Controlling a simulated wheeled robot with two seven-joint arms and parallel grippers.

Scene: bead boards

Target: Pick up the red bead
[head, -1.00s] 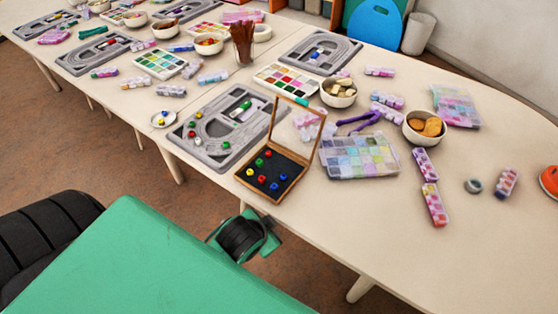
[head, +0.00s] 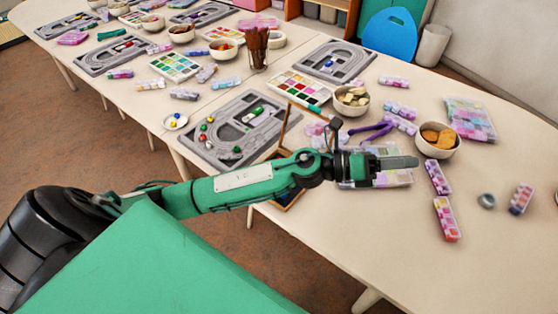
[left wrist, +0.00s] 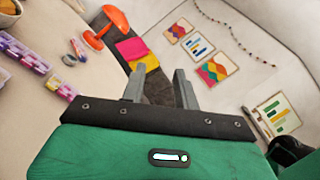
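The wooden box with a raised frame lid (head: 285,128) stands on the near edge of the table. My left arm crosses in front of it and hides nearly all of its inside, so no bead in it shows now. My left gripper (head: 405,162) is stretched out to the right of the box, over the clear bead case. In the left wrist view its two fingers (left wrist: 160,84) stand apart with nothing between them. My right gripper is not in view.
A bowl of brown pieces (head: 438,152), a bowl of pale pieces (head: 352,112) and purple pliers (head: 372,133) lie near the left gripper. Bead strips (head: 446,218) lie to its right.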

